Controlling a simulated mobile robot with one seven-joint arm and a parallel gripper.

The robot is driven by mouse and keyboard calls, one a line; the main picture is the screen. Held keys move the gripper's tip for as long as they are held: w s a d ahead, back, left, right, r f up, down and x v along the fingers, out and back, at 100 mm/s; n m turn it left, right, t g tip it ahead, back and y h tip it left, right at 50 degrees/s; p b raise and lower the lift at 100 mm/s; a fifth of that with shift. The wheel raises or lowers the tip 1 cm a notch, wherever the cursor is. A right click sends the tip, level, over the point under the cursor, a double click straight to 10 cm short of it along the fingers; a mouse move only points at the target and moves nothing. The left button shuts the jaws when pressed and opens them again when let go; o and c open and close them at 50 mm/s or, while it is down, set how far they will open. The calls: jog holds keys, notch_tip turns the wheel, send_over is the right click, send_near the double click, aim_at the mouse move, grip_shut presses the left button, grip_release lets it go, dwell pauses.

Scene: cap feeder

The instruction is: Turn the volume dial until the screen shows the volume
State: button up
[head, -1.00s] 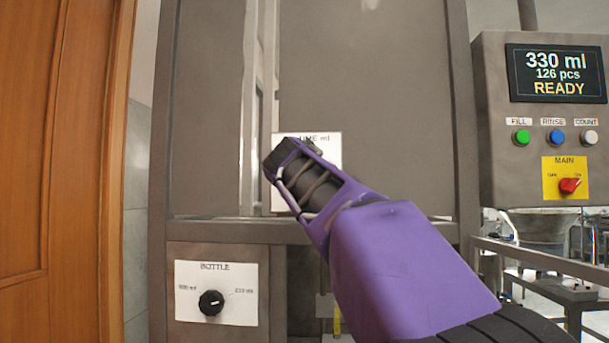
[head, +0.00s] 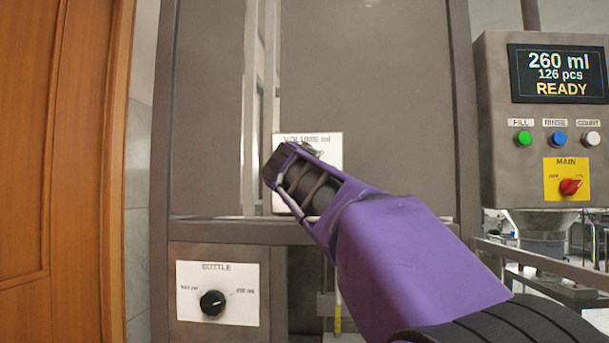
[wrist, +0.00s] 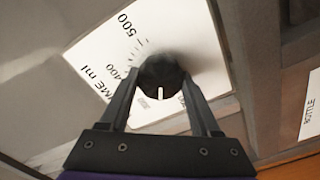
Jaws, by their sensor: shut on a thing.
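The volume dial (wrist: 160,75) is a black round knob with a white pointer line, on a white plate (wrist: 98,40) with printed numbers, 400 and 500 among them. My gripper (wrist: 160,92) is shut on the dial, one finger on each side. In the head view my purple gripper (head: 290,165) hides the dial and most of the plate (head: 328,145) marked VOLUME. The screen (head: 557,74) at the upper right reads 260 ml, 126 pcs, READY.
A bottle dial (head: 212,303) sits on a white plate at lower left. Under the screen are green, blue and white buttons and a red main switch (head: 570,186) on yellow. A wooden door (head: 60,150) stands at the left.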

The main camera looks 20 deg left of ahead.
jog(key=shift+r+n, duration=0.1)
jog(key=shift+n, duration=0.3)
jog(key=o, duration=1.4)
jog(key=shift+s, duration=0.1)
